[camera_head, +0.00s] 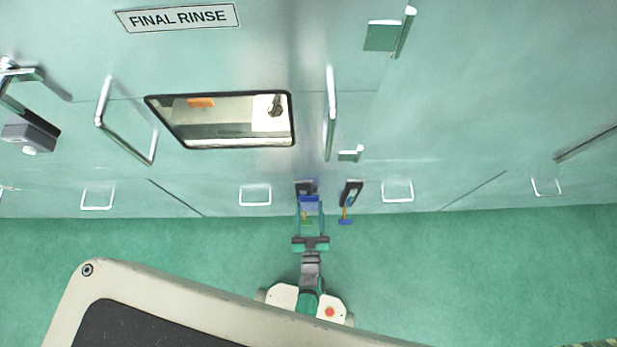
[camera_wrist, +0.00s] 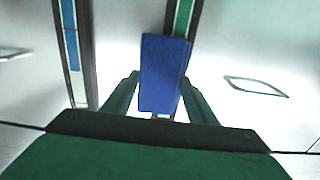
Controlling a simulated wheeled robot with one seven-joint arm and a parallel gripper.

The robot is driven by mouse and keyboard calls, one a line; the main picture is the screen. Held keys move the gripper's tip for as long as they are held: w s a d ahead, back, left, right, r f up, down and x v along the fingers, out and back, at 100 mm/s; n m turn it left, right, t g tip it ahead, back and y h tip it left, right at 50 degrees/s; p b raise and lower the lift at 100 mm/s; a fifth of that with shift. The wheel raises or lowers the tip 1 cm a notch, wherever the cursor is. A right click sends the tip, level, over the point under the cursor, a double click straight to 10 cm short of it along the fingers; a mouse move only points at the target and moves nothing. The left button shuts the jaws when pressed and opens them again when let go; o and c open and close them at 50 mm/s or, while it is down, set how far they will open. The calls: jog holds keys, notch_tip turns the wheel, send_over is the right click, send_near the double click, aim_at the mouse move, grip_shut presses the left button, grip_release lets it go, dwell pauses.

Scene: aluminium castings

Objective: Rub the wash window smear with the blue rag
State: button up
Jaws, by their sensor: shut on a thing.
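The blue rag (camera_wrist: 164,75) is a flat blue piece between my gripper's two green fingers in the wrist view. My gripper (camera_wrist: 160,95) is shut on it. In the head view the rag (camera_head: 309,199) shows at the tips of my gripper (camera_head: 310,209), low at the machine's front. The wash window (camera_head: 235,132) is a dark-framed pane up and to the left of my gripper. An orange smear (camera_head: 201,102) shows at the window's upper left. The rag is well apart from the smear.
A dark upright strip (camera_head: 351,193) stands just right of my gripper, with a small blue piece (camera_head: 345,222) below it. A long handle (camera_head: 331,113) stands right of the window and another handle (camera_head: 101,115) left of it. The green floor (camera_head: 480,270) at right is clear.

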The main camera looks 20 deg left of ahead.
jog(key=shift+v, duration=2.95)
jog(key=shift+s, duration=0.15)
jog(key=v, duration=0.2)
jog(key=shift+s+d, duration=0.15)
jog(key=shift+s, duration=0.2)
